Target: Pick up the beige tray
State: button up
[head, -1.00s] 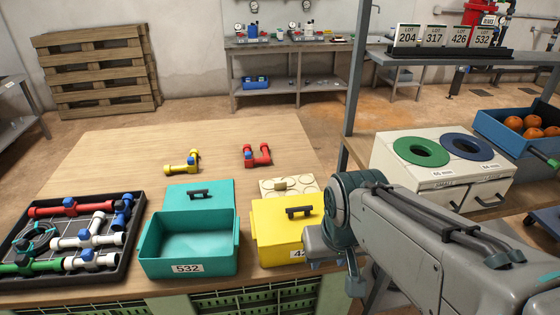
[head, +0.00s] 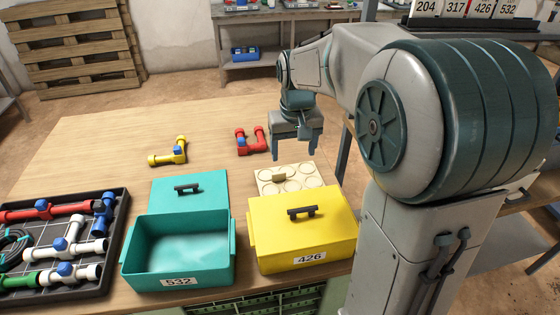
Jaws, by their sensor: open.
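The beige tray (head: 263,187) lies on the wooden table behind the yellow box. It has round recesses and a small raised handle (head: 279,178) in its middle. Its near part is hidden by the yellow box. My gripper (head: 294,154) hangs above and a little behind the tray, fingers pointing down, open and empty. It is apart from the tray.
The yellow box (head: 300,235), labelled 426, stands closed in front of the tray. An open teal box (head: 180,250) is left of it. Yellow (head: 169,152) and red (head: 251,141) pipe pieces lie behind. A black tray (head: 112,230) holds pipe parts. The table's far left is clear.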

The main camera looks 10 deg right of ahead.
jog(key=w+f, duration=0.5)
jog(key=w, duration=0.5)
jog(key=g, duration=0.1)
send_over(279, 174)
notch_tip(279, 174, down, 6)
jog(key=f, duration=0.5)
jog(key=w+f, duration=0.1)
jog(key=f, duration=0.1)
jog(key=shift+d+f+b, duration=0.15)
jog(key=shift+f+b, duration=0.2)
jog(key=shift+f, duration=0.05)
jog(key=shift+s+f+p, duration=0.2)
jog(key=shift+f+p, duration=0.15)
jog(key=shift+f, duration=2.75)
jog(key=shift+c, duration=0.3)
jog(key=c, duration=1)
jog(key=shift+c, duration=0.2)
